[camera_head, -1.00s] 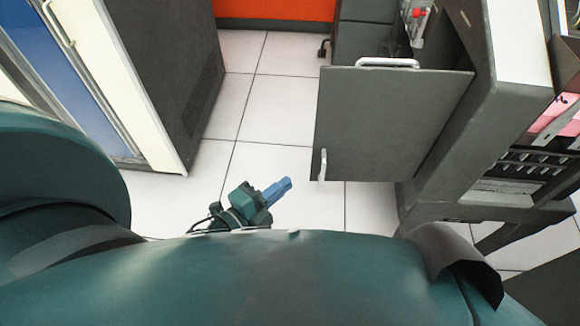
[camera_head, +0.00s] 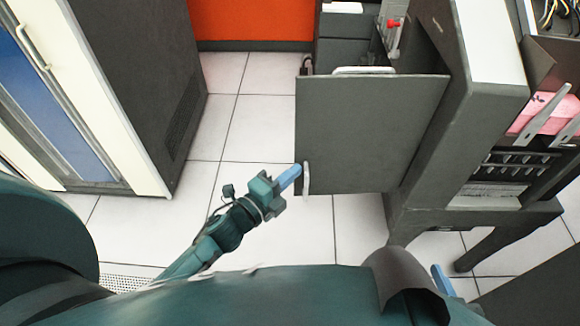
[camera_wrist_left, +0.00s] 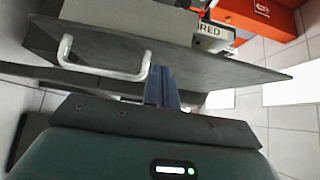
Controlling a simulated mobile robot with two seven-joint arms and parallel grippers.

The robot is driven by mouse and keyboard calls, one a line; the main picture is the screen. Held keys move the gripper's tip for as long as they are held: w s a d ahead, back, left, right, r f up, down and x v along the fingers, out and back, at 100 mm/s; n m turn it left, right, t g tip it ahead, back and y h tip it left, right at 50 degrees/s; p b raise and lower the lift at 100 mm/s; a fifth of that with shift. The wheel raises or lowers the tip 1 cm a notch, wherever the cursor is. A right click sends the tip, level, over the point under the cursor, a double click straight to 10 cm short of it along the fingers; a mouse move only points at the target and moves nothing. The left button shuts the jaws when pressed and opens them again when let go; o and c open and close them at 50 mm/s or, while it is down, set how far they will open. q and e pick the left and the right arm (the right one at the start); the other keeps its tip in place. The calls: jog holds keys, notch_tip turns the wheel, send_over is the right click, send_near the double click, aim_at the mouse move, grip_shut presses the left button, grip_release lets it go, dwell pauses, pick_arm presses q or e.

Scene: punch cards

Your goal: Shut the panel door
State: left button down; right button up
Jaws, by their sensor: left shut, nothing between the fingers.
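The grey panel door (camera_head: 370,130) stands open, sticking out to the left from the dark grey machine (camera_head: 470,90). A white bar handle (camera_head: 306,179) sits at its lower left corner in the head view; the handle also shows in the left wrist view (camera_wrist_left: 105,73), left of my fingers. My left gripper (camera_head: 291,177) is shut and empty, its blue fingertips just left of the handle at the door's free edge. In the left wrist view its fingers (camera_wrist_left: 162,86) reach toward the door panel; I cannot tell whether they touch. A blue finger of my right gripper (camera_head: 443,281) shows, mostly hidden.
A dark cabinet with white and blue front (camera_head: 140,90) stands at the left. Pink cards (camera_head: 545,112) sit in the machine at the right. White floor tiles (camera_head: 250,125) are clear between the cabinet and the door. An orange wall panel (camera_head: 250,20) is behind.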

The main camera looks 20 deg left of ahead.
pick_arm(q)
jog(key=shift+w+a, duration=0.35)
jog(key=shift+w, duration=0.55)
jog(key=shift+w+a, duration=0.1)
jog(key=shift+w, duration=0.05)
